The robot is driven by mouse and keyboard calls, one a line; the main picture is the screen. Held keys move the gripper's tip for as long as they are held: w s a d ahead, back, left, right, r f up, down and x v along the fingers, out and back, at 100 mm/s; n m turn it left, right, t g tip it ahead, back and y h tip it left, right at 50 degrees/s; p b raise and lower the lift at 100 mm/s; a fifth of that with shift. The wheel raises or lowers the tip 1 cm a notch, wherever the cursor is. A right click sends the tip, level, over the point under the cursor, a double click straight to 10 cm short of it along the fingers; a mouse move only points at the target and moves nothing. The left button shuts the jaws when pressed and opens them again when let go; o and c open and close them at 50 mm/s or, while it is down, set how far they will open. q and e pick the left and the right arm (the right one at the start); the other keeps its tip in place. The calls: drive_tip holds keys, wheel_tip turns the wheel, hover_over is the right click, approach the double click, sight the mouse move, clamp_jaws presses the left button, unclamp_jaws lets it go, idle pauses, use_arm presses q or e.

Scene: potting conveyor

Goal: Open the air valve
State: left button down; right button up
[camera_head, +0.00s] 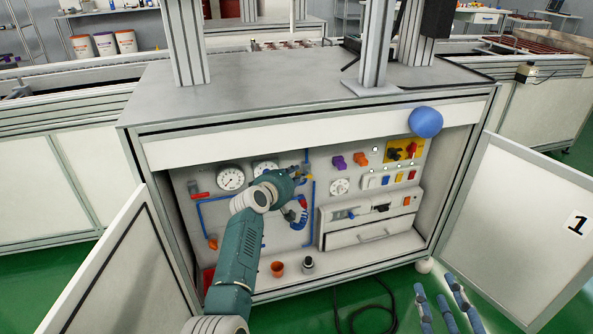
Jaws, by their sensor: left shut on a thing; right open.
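The air panel (235,210) with blue tubing and round gauges (231,177) is inside the open cabinet. My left gripper (303,174) is at the tubing right of the gauges. It is shut on a small fitting, apparently the air valve, but the wrist and fingers hide most of it and its handle position cannot be read. A yellow-orange part (309,177) shows beside the fingertips. A red handle (201,196) sits on the panel's left, apart from the gripper.
Cabinet doors stand open at left (120,275) and right (520,225). Knobs and buttons (360,160) and a drawer unit (368,225) fill the panel's right. An orange cup (277,268) and a small dark-topped object (308,264) stand on the cabinet floor. A black cable (365,312) lies in front.

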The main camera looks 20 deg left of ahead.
drive_tip(key=s+d+f+g+h+p, duration=0.2)
drive_tip(key=s+d+f+g, duration=0.2)
drive_tip(key=s+f+g, duration=0.55)
use_arm(q)
drive_tip(key=p, duration=0.1)
drive_tip(key=m+g+p, duration=0.1)
drive_tip(key=p, duration=0.1)
drive_tip(key=shift+d+f+y, duration=0.15)
drive_tip(key=shift+d+y, duration=0.1)
drive_tip(key=shift+y, duration=0.15)
use_arm(e)
drive_tip(key=s+d+f+g+h, duration=0.1)
drive_tip(key=s+d+f+g, duration=0.1)
drive_tip(key=s+f, duration=0.3)
drive_tip(key=s+d, duration=0.1)
drive_tip(key=s, duration=0.3)
drive_tip(key=shift+s+f+m, duration=0.3)
drive_tip(key=shift+s+f, duration=0.1)
drive_tip(key=shift+r+g, duration=0.1)
drive_tip(key=shift+g, duration=0.15)
use_arm(q)
drive_tip(key=c, duration=1.8)
unclamp_jaws()
drive_tip(key=shift+s, duration=0.1)
drive_tip(key=shift+c, duration=0.2)
drive_tip(key=shift+o, duration=0.2)
drive_tip(key=shift+a, duration=0.1)
drive_tip(key=shift+r, duration=0.25)
use_arm(e)
drive_tip(key=shift+w, duration=0.1)
